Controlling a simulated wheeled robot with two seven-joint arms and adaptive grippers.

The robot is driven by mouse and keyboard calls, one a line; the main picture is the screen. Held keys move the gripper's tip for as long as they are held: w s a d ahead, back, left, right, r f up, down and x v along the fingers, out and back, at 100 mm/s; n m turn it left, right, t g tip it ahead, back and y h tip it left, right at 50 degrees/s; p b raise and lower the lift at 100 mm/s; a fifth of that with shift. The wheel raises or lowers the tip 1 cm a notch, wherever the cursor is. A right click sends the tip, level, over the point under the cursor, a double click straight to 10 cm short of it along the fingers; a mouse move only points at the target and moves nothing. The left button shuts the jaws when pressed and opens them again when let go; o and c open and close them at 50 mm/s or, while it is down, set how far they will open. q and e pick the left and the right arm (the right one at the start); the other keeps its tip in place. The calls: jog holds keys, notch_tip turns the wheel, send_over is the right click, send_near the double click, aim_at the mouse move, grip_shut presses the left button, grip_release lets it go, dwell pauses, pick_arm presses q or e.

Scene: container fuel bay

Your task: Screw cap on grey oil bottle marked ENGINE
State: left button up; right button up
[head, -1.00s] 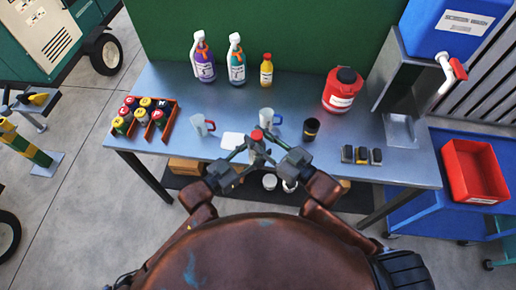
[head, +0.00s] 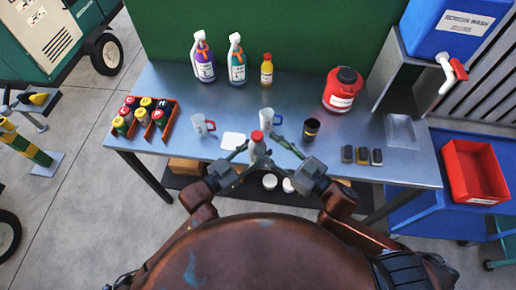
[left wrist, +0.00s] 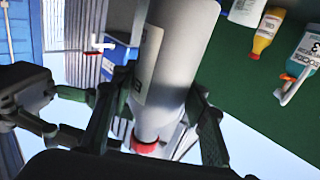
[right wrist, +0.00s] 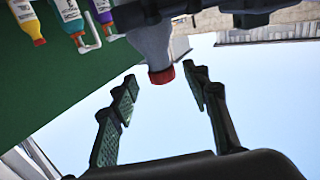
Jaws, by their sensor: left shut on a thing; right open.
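The grey bottle (head: 258,150) stands upright above the bench's front edge, with a red cap (head: 257,135) on its top. My left gripper (left wrist: 158,105) is shut on the bottle's body; the left wrist view shows fingers on both sides of the bottle (left wrist: 172,65), with the red cap (left wrist: 146,146) at its end. Part of a label shows, but I cannot read ENGINE on it. My right gripper (right wrist: 160,78) is open and empty, its fingertips spread beyond either side of the red cap (right wrist: 161,75) and apart from it. I cannot tell how tightly the cap sits.
Small dark blocks (head: 361,155) lie at the right.

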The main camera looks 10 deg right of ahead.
jog(key=v, duration=0.7)
dwell(0.3)
